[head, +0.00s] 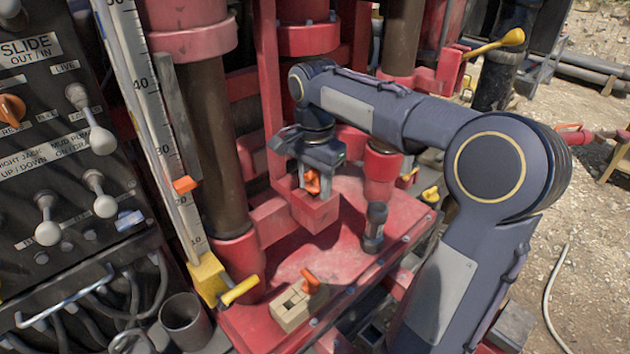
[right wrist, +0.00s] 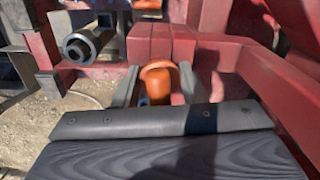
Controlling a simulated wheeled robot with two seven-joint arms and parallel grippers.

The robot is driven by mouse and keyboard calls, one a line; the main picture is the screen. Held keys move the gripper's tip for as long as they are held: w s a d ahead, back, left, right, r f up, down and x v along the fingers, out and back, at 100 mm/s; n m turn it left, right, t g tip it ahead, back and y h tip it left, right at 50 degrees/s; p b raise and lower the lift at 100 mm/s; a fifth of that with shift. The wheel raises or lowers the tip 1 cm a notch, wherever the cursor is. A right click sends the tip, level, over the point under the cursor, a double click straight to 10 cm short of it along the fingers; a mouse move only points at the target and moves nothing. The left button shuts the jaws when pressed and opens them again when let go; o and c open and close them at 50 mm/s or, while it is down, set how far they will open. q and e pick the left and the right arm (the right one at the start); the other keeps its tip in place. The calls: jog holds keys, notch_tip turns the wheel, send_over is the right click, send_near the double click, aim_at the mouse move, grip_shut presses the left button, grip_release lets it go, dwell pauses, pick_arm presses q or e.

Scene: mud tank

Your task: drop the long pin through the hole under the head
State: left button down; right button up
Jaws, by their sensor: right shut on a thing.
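My right gripper (head: 313,176) points down over a red block (head: 318,212) at the lower end of the red upright frame. It is shut on an orange pin handle (head: 312,184). In the right wrist view the rounded orange handle (right wrist: 158,72) sits between the two grey fingers, with red metal close behind it. The pin's shank is mostly hidden by the block and fingers, so I cannot tell how deep it sits in a hole. Another orange handle (head: 310,280) stands in a tan block (head: 291,308) on the red deck. My left gripper is out of view.
A dark cylinder (head: 375,228) stands on the red deck (head: 345,245) right of the block; it also shows in the right wrist view (right wrist: 84,46). Red posts and a measuring scale (head: 150,110) stand left and behind. A control panel (head: 50,130) is at far left.

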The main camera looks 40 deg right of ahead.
jog(key=shift+s+a+f+b, duration=0.1)
jog(key=shift+s+f+b, duration=0.1)
jog(key=shift+f, duration=0.3)
jog(key=shift+s+a+f+b, duration=0.1)
jog(key=shift+f+b, duration=0.1)
jog(key=shift+f, duration=0.25)
jog(key=o, duration=1.1)
jog(key=shift+w+f, duration=0.1)
jog(key=r, duration=1)
jog(key=shift+w, duration=0.2)
jog(key=shift+d, duration=0.1)
jog(key=s+a+f+n+t+y, duration=0.1)
jog(key=s+a+f+n, duration=0.3)
jog(key=s+f, duration=0.1)
jog(key=s+a+f+n+t+y, duration=0.1)
jog(key=s+a+f+n+t, duration=0.1)
jog(key=s+a+f+n, duration=0.3)
jog(key=s+a+f+n+t+y, duration=0.1)
jog(key=s+a+f+n, duration=0.3)
jog(key=s, duration=0.4)
jog(key=shift+a+f+n+t+y, duration=0.25)
jog(key=shift+f+t, duration=0.1)
jog(key=shift+f, duration=0.1)
jog(key=shift+a+f+n+t+y, duration=0.15)
jog(key=shift+a+f+t, duration=0.05)
jog(key=shift+f+t, duration=0.2)
